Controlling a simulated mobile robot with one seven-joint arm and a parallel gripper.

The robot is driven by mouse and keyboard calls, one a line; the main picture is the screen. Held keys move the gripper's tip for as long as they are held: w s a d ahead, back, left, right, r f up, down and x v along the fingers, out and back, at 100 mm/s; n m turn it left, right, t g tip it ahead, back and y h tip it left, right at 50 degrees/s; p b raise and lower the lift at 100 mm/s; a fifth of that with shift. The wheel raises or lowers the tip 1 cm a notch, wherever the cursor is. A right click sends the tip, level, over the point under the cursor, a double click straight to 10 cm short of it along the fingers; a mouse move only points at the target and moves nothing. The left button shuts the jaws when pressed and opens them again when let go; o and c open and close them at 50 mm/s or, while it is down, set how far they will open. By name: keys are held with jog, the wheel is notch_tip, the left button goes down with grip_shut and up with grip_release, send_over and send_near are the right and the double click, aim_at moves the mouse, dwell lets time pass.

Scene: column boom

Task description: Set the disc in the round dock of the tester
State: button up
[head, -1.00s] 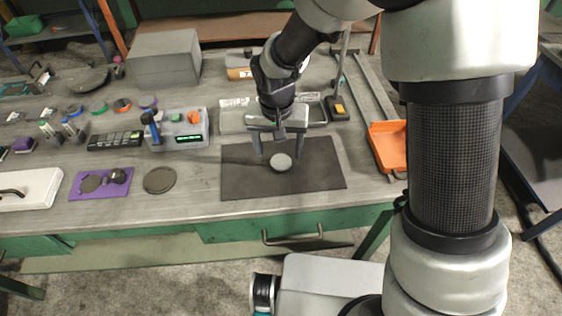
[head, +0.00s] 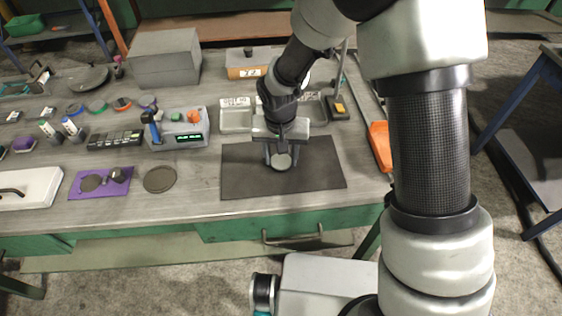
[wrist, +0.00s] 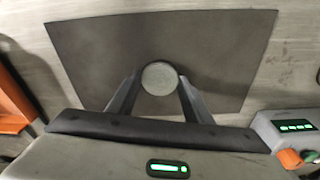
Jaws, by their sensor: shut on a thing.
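The disc (head: 281,162) is small, round and pale grey, and sits at the dark mat on the bench. My gripper (head: 282,158) is shut on it, one finger at each side; the wrist view shows the disc (wrist: 159,78) between the two fingertips (wrist: 160,84). I cannot tell whether the disc still touches the mat. A grey box with a green lit display, probably the tester (head: 178,142), stands to the left of the mat, with a blue handle and orange and green parts on it. It also shows in the wrist view (wrist: 272,128). I cannot clearly make out its round dock.
The dark mat (head: 240,180) is otherwise bare. A dark round plate (head: 160,180) and a purple pad (head: 122,188) lie to the left. A large grey block (head: 165,60) stands at the back.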

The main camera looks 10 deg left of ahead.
aim_at(281, 162)
jog(key=shift+c, duration=1)
notch_tip(281, 162, up, 10)
jog(key=shift+r+p, duration=0.1)
jog(key=shift+p, duration=0.3)
